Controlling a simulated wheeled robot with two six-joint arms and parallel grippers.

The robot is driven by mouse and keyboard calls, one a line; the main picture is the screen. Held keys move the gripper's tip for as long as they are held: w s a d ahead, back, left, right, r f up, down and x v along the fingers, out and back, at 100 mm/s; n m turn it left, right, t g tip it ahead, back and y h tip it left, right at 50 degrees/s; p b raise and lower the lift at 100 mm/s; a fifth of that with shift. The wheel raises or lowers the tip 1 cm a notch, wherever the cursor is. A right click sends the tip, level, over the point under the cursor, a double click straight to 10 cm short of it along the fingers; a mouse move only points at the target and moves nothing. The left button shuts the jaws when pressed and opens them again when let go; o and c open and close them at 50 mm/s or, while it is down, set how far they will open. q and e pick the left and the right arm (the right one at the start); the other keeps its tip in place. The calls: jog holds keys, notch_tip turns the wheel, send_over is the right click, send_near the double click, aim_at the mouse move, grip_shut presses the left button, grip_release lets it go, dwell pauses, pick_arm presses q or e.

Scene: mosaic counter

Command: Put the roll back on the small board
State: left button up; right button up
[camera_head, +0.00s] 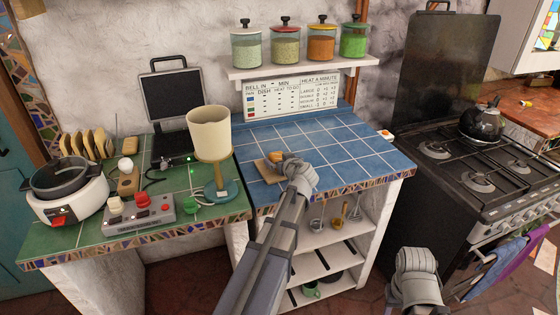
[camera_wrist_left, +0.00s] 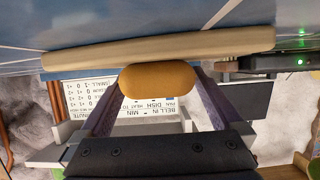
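The roll (camera_head: 277,157) is a small golden-brown oval at the small board (camera_head: 266,171), a thin tan slab on the blue tiled counter. My left gripper (camera_head: 284,161) reaches over the counter to the roll; its wrist hides part of the board. In the left wrist view, the picture is upside down and the roll (camera_wrist_left: 159,80) sits between the two fingers, which meet its sides. The board (camera_wrist_left: 230,42) lies right beside the roll there; I cannot tell whether they touch. My right arm's grey end (camera_head: 415,268) is low at the right, its fingers not visible.
A lamp (camera_head: 210,132) stands left of the board, near a control box (camera_head: 138,214) and a cooker (camera_head: 66,190). A shelf with jars (camera_head: 302,66) hangs above. The stove (camera_head: 470,165) is at the right. Blue tiles (camera_head: 350,150) right of the board are clear.

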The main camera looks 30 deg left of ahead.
pick_arm(q)
jog(key=shift+r, duration=0.2)
jog(key=p+v, duration=0.4)
jog(key=v, duration=0.6)
jog(key=shift+s+d+r, duration=0.1)
jog(key=shift+s+r, duration=0.05)
jog(key=shift+r, duration=0.05)
jog(key=shift+p+v, duration=0.45)
jog(key=shift+v, duration=0.35)
jog(key=shift+f, duration=0.1)
jog(key=s+d+f+m+g+h, duration=0.3)
jog(key=s+d, duration=0.3)
jog(key=d, duration=0.3)
jog(key=s+d+f+m+g+h, duration=0.3)
jog(key=s+d+f+m, duration=0.3)
jog(key=d, duration=0.4)
jog(key=s+d+f+m+g+h, duration=0.3)
jog(key=s+d+f+m, duration=0.1)
jog(key=s+d, duration=0.4)
jog(key=shift+d+f+m, duration=0.2)
jog(key=shift+d+m, duration=0.2)
jog(key=shift+d, duration=0.5)
